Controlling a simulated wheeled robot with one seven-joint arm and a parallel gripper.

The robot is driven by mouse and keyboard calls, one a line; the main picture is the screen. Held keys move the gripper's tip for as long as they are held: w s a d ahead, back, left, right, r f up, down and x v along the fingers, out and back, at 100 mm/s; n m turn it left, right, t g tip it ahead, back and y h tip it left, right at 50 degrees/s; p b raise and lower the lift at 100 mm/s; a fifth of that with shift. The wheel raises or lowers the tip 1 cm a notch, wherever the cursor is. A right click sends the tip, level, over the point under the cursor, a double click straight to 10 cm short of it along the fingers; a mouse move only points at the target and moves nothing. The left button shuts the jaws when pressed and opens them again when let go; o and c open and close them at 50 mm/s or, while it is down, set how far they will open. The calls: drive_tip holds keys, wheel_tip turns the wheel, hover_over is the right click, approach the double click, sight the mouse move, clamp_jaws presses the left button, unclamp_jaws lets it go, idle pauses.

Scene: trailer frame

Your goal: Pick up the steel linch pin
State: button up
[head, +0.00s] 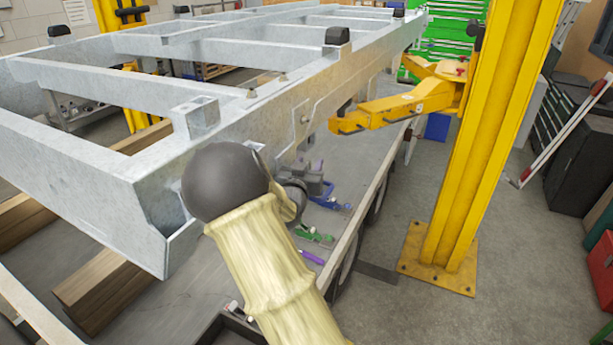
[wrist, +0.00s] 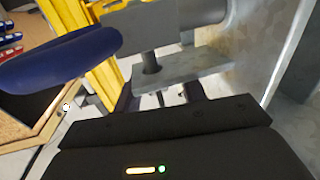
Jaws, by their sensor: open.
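In the wrist view my gripper (wrist: 158,96) is open, its two dark fingers pointing at a grey metal bracket plate (wrist: 185,66) on the trailer frame. A dark round pin (wrist: 150,62) stands upright through this plate, just beyond the gap between the fingers. I cannot tell for sure whether it belongs to the steel linch pin; no ring or clip is clear. Nothing is seen held between the fingers. In the head view my gripper (head: 303,184) is beside the frame's side rail, partly hidden behind my arm.
The galvanized trailer frame (head: 275,118) stands close on the left. A yellow lift post (head: 490,140) with a swing arm (head: 395,108) rises at right. A blurred blue rounded part (wrist: 60,58) is close on the left in the wrist view. Floor around the post is mostly clear.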

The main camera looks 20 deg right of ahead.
drive_tip(key=shift+c, duration=0.4)
clamp_jaws()
drive_tip(key=shift+r, duration=0.15)
wheel_tip(320, 180, up, 18)
drive_tip(key=b, duration=0.2)
drive_tip(key=shift+b, duration=0.35)
